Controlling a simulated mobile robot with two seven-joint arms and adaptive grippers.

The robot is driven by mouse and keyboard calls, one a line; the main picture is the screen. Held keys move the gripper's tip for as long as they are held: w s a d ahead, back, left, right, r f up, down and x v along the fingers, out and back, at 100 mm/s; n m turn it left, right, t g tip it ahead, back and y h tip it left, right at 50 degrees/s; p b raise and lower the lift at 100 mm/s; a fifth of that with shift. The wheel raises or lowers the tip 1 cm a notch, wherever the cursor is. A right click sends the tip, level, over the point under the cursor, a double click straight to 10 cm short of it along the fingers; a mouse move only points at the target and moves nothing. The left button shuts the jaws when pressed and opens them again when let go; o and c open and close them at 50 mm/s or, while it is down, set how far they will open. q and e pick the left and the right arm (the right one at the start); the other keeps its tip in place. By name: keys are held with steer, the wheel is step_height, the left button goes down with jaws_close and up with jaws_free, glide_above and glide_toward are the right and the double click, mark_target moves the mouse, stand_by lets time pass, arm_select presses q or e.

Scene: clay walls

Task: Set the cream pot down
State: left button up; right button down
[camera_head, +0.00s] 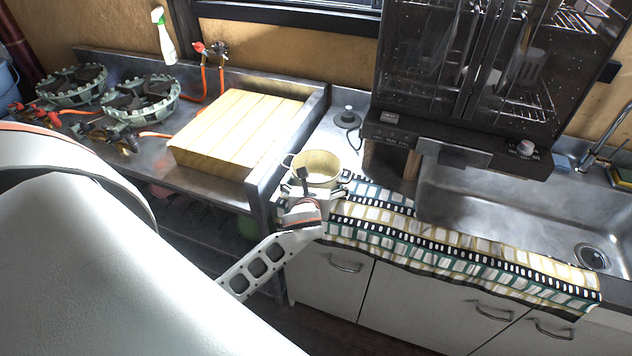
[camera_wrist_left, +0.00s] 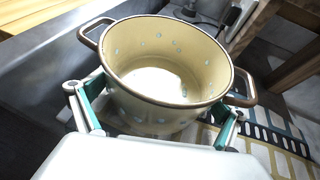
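The cream pot (camera_head: 318,171) is upright, with a brown rim and two side handles, at the front of the counter left of the sink. In the left wrist view the pot (camera_wrist_left: 165,85) fills the middle and its inside looks empty. My left gripper (camera_head: 303,192) is at the pot's near side. In the wrist view its fingers (camera_wrist_left: 158,118) are spread wide, one on each side of the pot under the handles. I cannot tell whether the pads press on the wall, or whether the pot's base touches the counter. My right gripper is not in view.
A striped cloth (camera_head: 430,238) lies along the counter front, right of the pot. A slatted wooden block (camera_head: 235,125) is on the raised-edge metal table to the left. A dark glass-doored oven (camera_head: 465,75) stands behind, and a sink (camera_head: 520,210) is at right.

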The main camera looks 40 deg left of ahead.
arm_select(q)
steer(key=shift+r, duration=0.1)
steer(key=v, duration=1.2)
steer(key=s+d+f+n+h, duration=0.4)
steer(key=s+f+n, duration=0.3)
steer(key=f+n, duration=0.3)
steer(key=s+d+f+n+g+h, duration=0.1)
steer(key=s+d+f+n+h, duration=0.3)
steer(key=n, duration=1.2)
steer(key=s+d+f, duration=0.3)
steer(key=s+f, duration=0.1)
steer(key=f, duration=0.1)
steer(key=shift+s+d+f, duration=0.15)
steer(key=shift+d+f, duration=0.1)
steer(key=shift+f, duration=0.15)
